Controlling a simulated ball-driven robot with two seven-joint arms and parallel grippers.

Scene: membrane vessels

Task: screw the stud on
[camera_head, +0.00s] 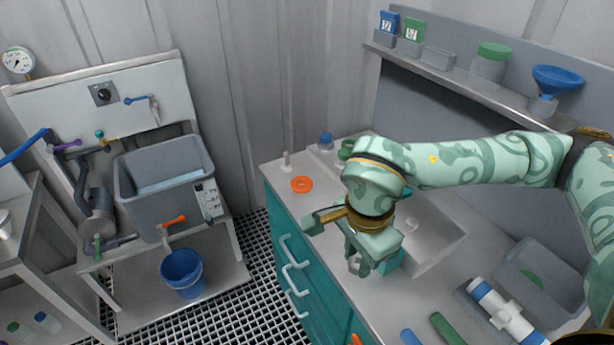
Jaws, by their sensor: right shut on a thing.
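My right gripper (336,243) is over the left part of the grey counter, near its front edge, pointing down and to the left. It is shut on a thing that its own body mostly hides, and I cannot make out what. A small pale upright post (286,161) stands at the counter's far left corner, apart from the gripper. It may be a stud, but it is too small to tell. An orange ring (301,184) lies flat near the post. My left gripper is not in view.
A sink basin (440,242) is right of the gripper. A blue-capped jar (326,141) stands behind. A white cylinder with blue ends (507,314) and a grey tray (545,262) are at right. A shelf (470,88) runs along the wall. A blue bucket (182,270) stands at lower left.

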